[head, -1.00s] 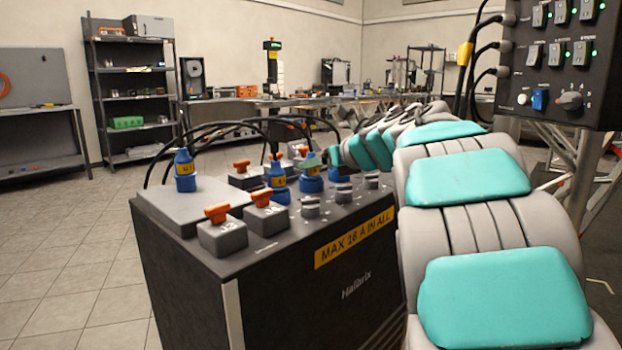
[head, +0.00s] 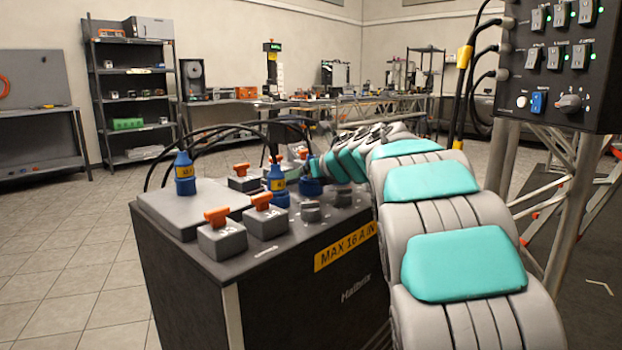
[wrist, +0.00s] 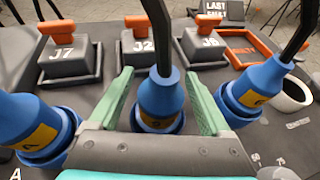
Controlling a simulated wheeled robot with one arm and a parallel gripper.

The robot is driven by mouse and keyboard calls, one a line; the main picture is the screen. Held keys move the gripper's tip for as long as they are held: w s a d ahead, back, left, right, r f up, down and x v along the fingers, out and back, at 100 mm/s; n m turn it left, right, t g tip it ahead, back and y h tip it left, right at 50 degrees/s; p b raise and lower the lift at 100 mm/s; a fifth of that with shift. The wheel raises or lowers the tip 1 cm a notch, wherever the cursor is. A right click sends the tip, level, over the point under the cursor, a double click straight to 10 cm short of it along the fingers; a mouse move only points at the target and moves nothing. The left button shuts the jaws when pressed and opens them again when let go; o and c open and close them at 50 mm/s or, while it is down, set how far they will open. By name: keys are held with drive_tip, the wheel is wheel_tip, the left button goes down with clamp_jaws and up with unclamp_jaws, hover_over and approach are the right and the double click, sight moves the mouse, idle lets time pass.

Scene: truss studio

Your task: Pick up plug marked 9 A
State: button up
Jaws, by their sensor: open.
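Several blue plugs with yellow labels and black cables stand upright on the dark box (head: 300,245). In the wrist view one blue plug (wrist: 160,98) stands between the green fingers of my gripper (wrist: 159,77), which is open with gaps on both sides. Its yellow label is mostly hidden, so I cannot read its rating. Another plug (wrist: 25,122) is at the left and a third plug (wrist: 255,85) at the right; their labels are not clearly legible. The head view shows plugs at the back left (head: 184,172) and middle (head: 277,178); my arm hides part of the panel.
Grey blocks with orange handles, marked J7 (wrist: 65,58), J2 (wrist: 148,50) and one at the right (wrist: 205,45), stand behind the plugs. Black cables arch above the box. A switch panel (head: 558,65) stands at the right.

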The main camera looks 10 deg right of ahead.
clamp_jaws()
idle(0.5)
